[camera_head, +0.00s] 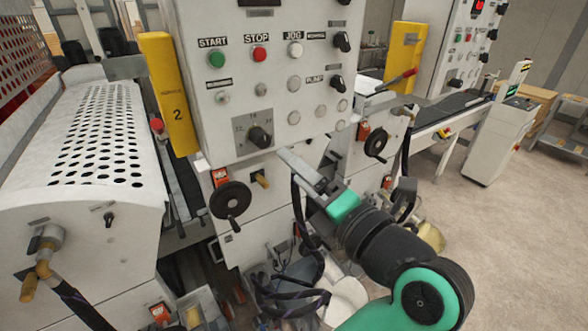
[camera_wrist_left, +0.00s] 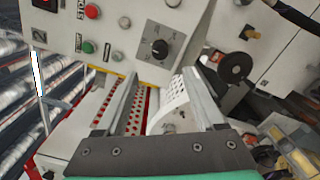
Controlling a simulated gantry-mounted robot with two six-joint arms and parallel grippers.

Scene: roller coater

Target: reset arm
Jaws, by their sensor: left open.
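My left gripper (camera_head: 300,172) is in front of the roller coater's control panel (camera_head: 265,80), just below its rotary dial (camera_head: 260,137). Its arm shows at the lower right of the head view. In the left wrist view the two fingers of the left gripper (camera_wrist_left: 163,88) stand apart with nothing held between them. The control panel (camera_wrist_left: 148,28) and the dial (camera_wrist_left: 160,49) are beyond the fingertips. I cannot tell whether a finger touches the machine. My right gripper is in neither view.
A black handwheel (camera_head: 231,200) sticks out left of my gripper, and a second handwheel (camera_head: 375,143) is to its right. Dark hoses (camera_head: 300,285) hang below. A perforated white cover (camera_head: 90,135) is at the left. Open floor (camera_head: 500,240) lies at the right.

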